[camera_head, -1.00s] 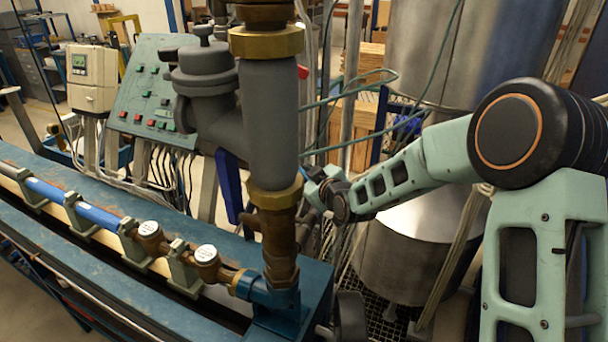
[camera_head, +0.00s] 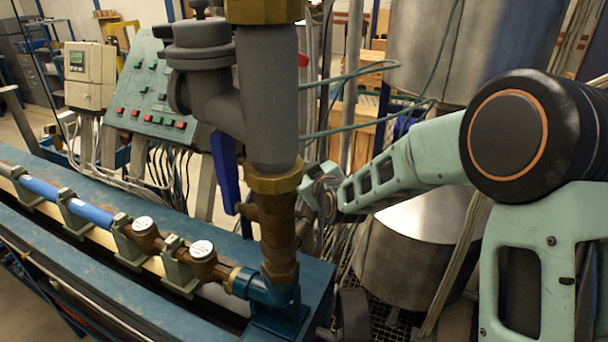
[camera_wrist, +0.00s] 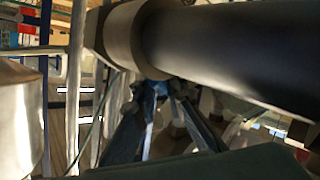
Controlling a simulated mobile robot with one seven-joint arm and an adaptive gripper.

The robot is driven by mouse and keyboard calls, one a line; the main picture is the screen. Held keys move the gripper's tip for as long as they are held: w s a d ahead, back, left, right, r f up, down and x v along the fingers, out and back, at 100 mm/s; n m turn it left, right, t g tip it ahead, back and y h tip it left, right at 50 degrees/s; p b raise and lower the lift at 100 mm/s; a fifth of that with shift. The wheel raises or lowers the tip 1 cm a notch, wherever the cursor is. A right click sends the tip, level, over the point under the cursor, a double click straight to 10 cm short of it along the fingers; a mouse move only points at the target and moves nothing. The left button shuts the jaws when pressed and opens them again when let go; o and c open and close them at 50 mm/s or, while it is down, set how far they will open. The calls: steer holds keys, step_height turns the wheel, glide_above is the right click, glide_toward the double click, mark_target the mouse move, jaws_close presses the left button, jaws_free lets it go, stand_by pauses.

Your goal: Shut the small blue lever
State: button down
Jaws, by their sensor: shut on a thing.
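In the wrist view, the two dark fingers of my gripper (camera_wrist: 158,112) reach toward a small blue piece (camera_wrist: 152,92), which appears to be the small blue lever. The fingers close around it, though the contact is dark and blurred. In the head view, my gripper (camera_head: 322,190) is just right of the upright brass and grey pipe, and its fingertips are largely hidden. A flat blue handle (camera_head: 225,165) hangs upright left of that pipe; I cannot tell whether it is the same lever.
The thick grey pipe (camera_head: 268,100) stands close on my gripper's left. A large steel tank (camera_head: 415,245) stands behind my arm. Thin green hoses (camera_head: 365,75) cross above it. A bench (camera_head: 110,265) with a blue pipe and meters (camera_head: 202,249) runs left. A button panel (camera_head: 155,95) stands behind.

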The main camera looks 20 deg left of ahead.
steer(key=c, duration=2)
jaws_free()
steer(key=v, duration=1.2)
